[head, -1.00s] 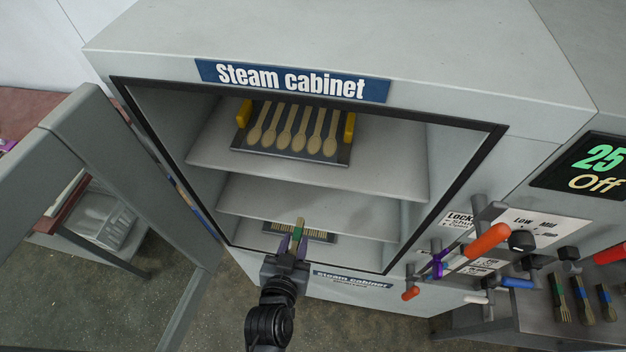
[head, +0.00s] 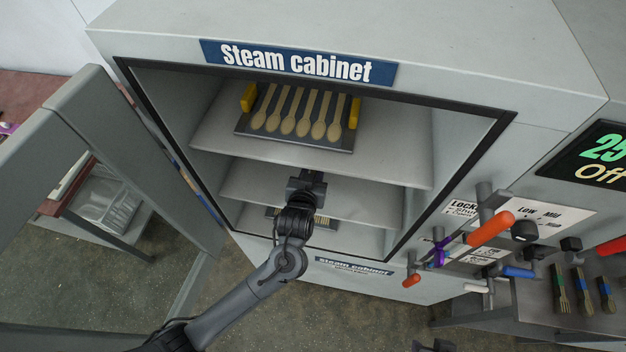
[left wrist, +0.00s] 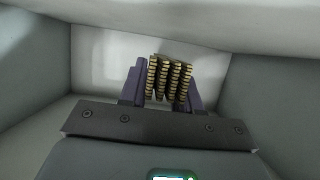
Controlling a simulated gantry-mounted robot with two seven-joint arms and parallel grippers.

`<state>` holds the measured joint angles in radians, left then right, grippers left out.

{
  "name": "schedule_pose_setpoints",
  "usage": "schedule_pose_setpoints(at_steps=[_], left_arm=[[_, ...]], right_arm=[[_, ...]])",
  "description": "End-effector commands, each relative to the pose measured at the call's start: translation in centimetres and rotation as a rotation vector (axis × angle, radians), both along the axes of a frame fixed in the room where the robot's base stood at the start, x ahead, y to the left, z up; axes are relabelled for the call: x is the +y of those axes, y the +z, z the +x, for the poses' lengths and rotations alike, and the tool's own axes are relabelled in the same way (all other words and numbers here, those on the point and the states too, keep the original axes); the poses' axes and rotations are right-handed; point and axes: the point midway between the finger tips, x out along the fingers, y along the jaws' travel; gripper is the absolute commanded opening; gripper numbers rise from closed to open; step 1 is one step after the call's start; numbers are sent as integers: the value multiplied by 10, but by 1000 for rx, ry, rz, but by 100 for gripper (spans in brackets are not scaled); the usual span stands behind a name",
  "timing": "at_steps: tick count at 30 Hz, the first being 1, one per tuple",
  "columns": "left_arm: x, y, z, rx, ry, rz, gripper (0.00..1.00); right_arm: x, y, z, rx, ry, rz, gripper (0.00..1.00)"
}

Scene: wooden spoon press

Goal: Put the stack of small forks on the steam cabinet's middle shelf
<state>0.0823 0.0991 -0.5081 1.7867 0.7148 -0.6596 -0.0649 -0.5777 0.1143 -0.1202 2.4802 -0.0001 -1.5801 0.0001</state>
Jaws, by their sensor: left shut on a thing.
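My left gripper (left wrist: 168,82) is shut on the stack of small forks (left wrist: 168,76), whose layered ends show between the purple fingers in the left wrist view. The fingers and forks are hidden there. The middle shelf (head: 250,185) lies below, partly covered by my wrist. Its visible part is bare. I cannot tell whether the forks touch it.
A tray of wooden spoons (head: 297,118) with yellow handles fills part of the top shelf. Another fork-like load (head: 322,222) sits on the bottom shelf. The cabinet door (head: 130,165) stands open at left. Coloured levers (head: 490,227) stick out at right, above a side table with utensils (head: 585,290).

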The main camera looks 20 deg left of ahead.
Motion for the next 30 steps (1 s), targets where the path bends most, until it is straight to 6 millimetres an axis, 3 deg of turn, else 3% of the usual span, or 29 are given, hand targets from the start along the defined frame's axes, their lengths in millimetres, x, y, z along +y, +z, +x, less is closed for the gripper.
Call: schedule_pose_setpoints(at_steps=[11, 26, 27, 30], left_arm=[[0, -36, 0, 0, -1, 2, 0], [0, -44, 3, -1, -1, -1, 0], [0, -44, 4, -1, -1, -2, 35], [0, -43, 4, -2, -1, -1, 50]], right_arm=[[-1, -1, -1, 1, 3, -4, 43], [-2, -1, -1, 4, 6, -10, 43], [-2, 0, -1, 4, 7, -9, 43], [-2, 0, -1, 3, 5, -7, 43]])
